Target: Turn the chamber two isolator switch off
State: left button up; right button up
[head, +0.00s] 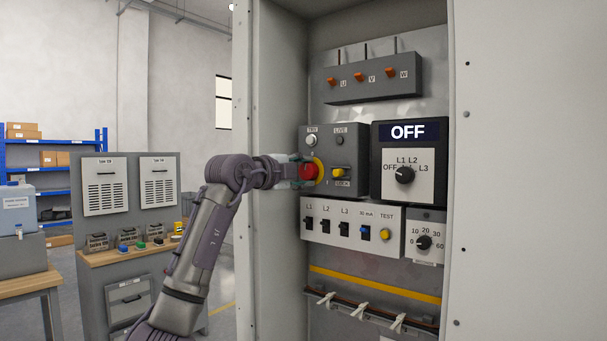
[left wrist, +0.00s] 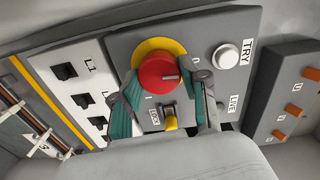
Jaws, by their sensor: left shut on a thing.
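The isolator switch is a red rotary knob (head: 307,172) on a yellow round plate, set in a dark grey panel (head: 316,137) inside the open cabinet. In the left wrist view the red knob (left wrist: 162,76) has a short dark mark on its right side, towards a partly hidden label. Its exact setting is hard to tell. My left gripper (head: 296,171) reaches in from the left and is shut on the knob. Its teal fingers (left wrist: 161,100) sit on either side of the knob in the left wrist view. No chamber number is readable here. My right gripper is not in view.
A yellow lock tab (head: 338,173), a TRY button (head: 311,141) and a LIVE lamp (head: 339,141) sit close to the knob. A meter (head: 410,132) reading OFF is to the right. Breakers (head: 326,226) are below. The cabinet's left wall (head: 270,90) stands beside my arm.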

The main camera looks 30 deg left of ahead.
pick_arm(q)
jog(key=shift+n, duration=0.5)
jog(key=o, duration=1.1)
jog(key=shift+o, duration=0.2)
jog(key=s+a, duration=0.1)
jog(key=s, duration=1.1)
jog(key=shift+r, duration=0.1)
jog(key=s+r+p, duration=0.2)
jog(key=s+r, duration=0.2)
jog(key=s, duration=0.4)
jog(key=s+a+r+p, duration=0.1)
jog(key=s+r, duration=0.3)
jog(key=s, duration=0.4)
jog(key=shift+a+r+p, duration=0.15)
jog(key=shift+r+p, duration=0.25)
